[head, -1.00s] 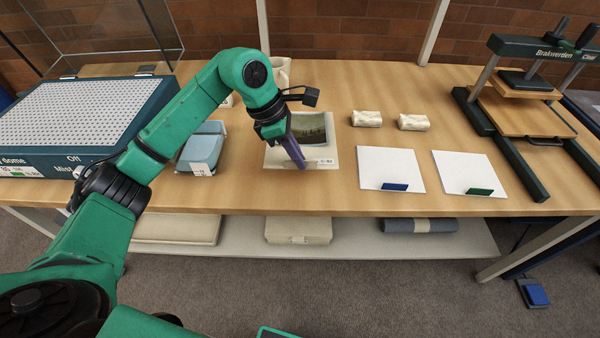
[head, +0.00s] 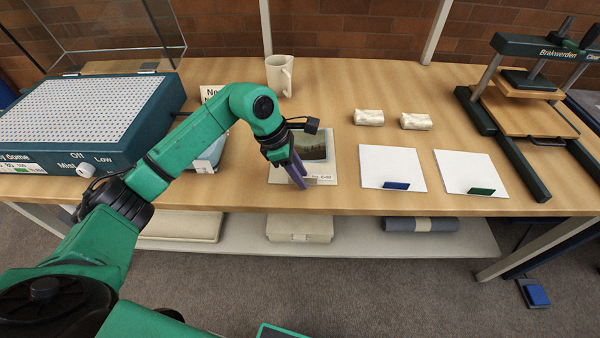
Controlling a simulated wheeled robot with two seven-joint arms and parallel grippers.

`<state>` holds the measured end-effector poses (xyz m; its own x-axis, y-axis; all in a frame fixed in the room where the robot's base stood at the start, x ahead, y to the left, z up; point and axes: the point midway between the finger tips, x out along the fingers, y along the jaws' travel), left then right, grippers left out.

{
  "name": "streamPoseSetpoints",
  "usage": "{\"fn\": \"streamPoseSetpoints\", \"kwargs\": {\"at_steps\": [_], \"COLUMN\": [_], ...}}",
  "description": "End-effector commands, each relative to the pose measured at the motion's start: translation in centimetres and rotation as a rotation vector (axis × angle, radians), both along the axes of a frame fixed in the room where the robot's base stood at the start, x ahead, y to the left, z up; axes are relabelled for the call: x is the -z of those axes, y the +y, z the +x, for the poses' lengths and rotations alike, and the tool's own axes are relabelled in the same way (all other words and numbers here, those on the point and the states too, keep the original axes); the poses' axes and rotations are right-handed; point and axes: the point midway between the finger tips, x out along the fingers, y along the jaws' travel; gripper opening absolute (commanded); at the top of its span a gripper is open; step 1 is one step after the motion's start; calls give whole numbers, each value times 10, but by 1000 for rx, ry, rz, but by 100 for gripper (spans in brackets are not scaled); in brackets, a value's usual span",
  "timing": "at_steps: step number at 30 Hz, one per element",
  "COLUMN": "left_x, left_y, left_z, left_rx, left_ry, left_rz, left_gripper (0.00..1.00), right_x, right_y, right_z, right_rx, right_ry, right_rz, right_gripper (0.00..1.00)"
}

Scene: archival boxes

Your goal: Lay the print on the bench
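The print (head: 311,147) is a dark landscape picture on a pale mount with a small label along its front edge. It lies flat at the middle of the bench (head: 345,198), apparently resting on it; any small gap underneath cannot be seen. My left gripper (head: 301,180) reaches in from the left, with its purple fingers pointing down at the print's front left part. The two fingertips show separately, slightly apart, and the gripper looks open. The fingers hide a little of the mount. My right gripper is out of view.
Right of the print are two white boards (head: 392,165) (head: 468,170) with blue and green blocks, and two wrapped packets (head: 368,117) (head: 415,121) behind. A press (head: 525,110) stands far right, a perforated dome unit (head: 70,115) left, a mug (head: 280,72) behind. A blue box (head: 208,155) is partly hidden.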

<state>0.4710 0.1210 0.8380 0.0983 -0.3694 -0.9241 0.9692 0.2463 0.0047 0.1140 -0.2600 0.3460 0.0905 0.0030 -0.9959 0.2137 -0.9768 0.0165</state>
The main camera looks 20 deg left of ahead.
Motion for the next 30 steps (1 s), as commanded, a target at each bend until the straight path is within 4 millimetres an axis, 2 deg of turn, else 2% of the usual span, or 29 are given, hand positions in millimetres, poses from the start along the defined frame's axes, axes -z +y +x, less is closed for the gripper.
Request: {"fn": "streamPoseSetpoints", "kwargs": {"at_steps": [5,8,15,18,22,30], "left_x": [-9,-27,-88,-105,-114,-114], "left_y": [3,10,34,41,44,44], "left_z": [0,-1,-8,-10,-12,-12], "left_rx": [-1,-1,-1,-1,0,0], "left_ry": [-3,-6,-5,-3,-1,0], "left_rz": [1,1,0,1,0,0], "left_gripper": [34,34,34,34,34,34], "right_x": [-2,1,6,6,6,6], "right_y": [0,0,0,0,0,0], "right_z": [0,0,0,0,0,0], "right_rx": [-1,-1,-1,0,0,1], "right_ry": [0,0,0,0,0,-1], "right_rz": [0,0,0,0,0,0], "right_gripper": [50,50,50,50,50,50]}}
